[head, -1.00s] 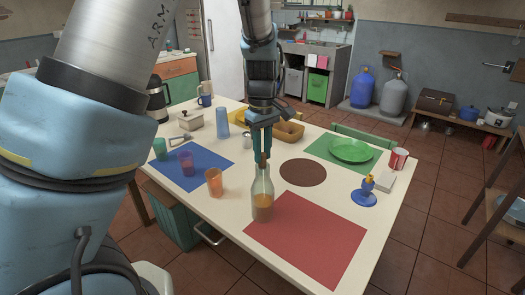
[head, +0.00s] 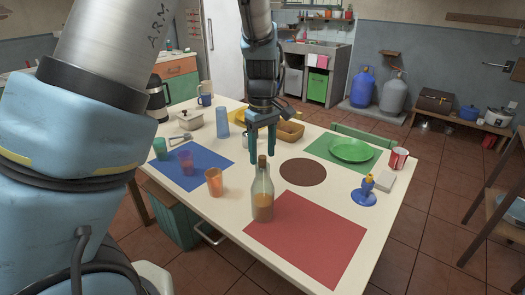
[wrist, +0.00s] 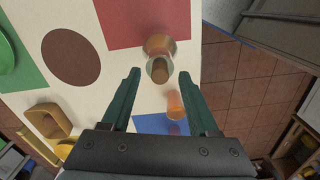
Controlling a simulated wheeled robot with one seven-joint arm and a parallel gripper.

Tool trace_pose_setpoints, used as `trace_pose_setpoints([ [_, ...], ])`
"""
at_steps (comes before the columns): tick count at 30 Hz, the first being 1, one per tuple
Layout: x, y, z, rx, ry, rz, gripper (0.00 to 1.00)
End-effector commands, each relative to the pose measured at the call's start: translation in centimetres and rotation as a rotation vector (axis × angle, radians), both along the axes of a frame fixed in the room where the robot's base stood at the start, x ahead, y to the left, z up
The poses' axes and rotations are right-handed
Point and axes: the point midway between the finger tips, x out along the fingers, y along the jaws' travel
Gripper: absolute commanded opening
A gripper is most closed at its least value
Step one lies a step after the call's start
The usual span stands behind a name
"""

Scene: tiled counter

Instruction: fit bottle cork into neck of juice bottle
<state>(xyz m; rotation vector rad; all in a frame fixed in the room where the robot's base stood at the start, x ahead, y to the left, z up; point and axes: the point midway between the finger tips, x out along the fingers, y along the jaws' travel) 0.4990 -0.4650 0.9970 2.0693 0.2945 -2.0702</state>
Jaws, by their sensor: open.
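The juice bottle (head: 263,200) stands upright on the table at the left corner of the red mat, with orange juice in its lower part. The brown cork (head: 262,162) sits upright in the mouth of its neck. In the wrist view the cork (wrist: 159,70) shows end-on over the bottle (wrist: 160,46). My gripper (head: 262,144) is open and empty, just above and behind the cork in the head view. In the wrist view its two green fingers (wrist: 162,88) are spread wide, with the cork slightly beyond their tips. How deep the cork sits is hard to tell.
An orange cup (head: 214,183) stands left of the bottle, and a purple cup (head: 186,163) is on the blue mat. The red mat (head: 310,240) and brown round mat (head: 303,172) are clear.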

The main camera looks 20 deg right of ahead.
Motion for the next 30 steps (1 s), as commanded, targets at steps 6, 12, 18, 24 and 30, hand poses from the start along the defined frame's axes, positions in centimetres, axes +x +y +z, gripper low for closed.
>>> trace_pose_setpoints([
  [6, 0.0, 0.0, 1.7, -0.001, 0.0, 0.0, 0.61],
  [12, 0.0, 0.0, 4.8, -0.001, 0.0, 0.0, 0.61],
  [18, 0.0, 0.0, 7.1, 0.0, 0.0, 0.0, 0.61],
  [24, 0.0, 0.0, 7.0, 0.0, 0.0, 0.0, 0.61],
  [30, 0.0, 0.0, 7.0, 0.0, 0.0, 0.0, 0.61],
])
